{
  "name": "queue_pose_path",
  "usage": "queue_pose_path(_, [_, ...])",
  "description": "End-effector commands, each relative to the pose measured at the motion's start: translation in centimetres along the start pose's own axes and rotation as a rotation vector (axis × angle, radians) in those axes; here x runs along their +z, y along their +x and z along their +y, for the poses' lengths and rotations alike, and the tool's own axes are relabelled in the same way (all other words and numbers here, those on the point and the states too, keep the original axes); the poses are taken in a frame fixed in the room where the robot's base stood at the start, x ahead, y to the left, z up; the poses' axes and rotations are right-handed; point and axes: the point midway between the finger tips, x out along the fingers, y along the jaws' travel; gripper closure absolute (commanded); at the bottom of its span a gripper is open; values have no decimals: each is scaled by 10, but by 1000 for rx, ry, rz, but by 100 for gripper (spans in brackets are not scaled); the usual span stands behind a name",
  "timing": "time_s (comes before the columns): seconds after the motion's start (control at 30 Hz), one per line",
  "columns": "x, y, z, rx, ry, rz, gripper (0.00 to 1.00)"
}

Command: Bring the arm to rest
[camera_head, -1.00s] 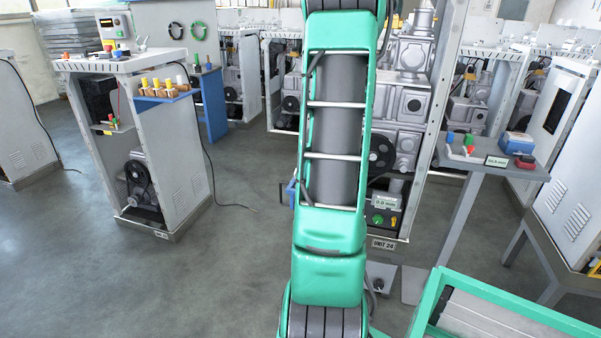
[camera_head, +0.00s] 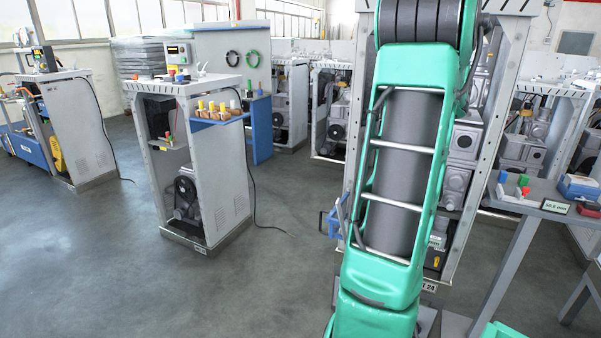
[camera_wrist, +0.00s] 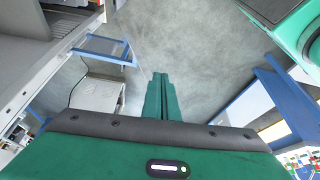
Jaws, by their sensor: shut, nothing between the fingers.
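My gripper (camera_wrist: 160,90) shows in the wrist view, with its two green fingers shut together and nothing between them. The fingers point over the grey floor and touch nothing that I can see. In the head view my green and grey arm rises through the right half of the picture, in front of an open dispenser frame (camera_head: 362,120). My gripper is not visible in the head view.
A dispenser frame with a shelf of small bottles (camera_head: 218,114) stands at the left. A grey side table (camera_head: 535,215) with a display and small parts stands right of my arm. A blue handle-like frame (camera_wrist: 103,50) shows in the wrist view. Floor (camera_head: 140,270) at the front left is clear.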

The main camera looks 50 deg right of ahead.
Motion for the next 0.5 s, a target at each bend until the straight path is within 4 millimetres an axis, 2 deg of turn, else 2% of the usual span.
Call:
queue_pose_path(0.17, [-1, 0, -1, -1, -1, 0, 100])
queue_pose_path(0.27, [-9, 2, -7, -3, 13, -6, 100])
queue_pose_path(0.37, [-26, 6, -24, -9, 64, -25, 100])
queue_pose_path(0.5, [-56, 16, -69, -18, 194, -75, 100])
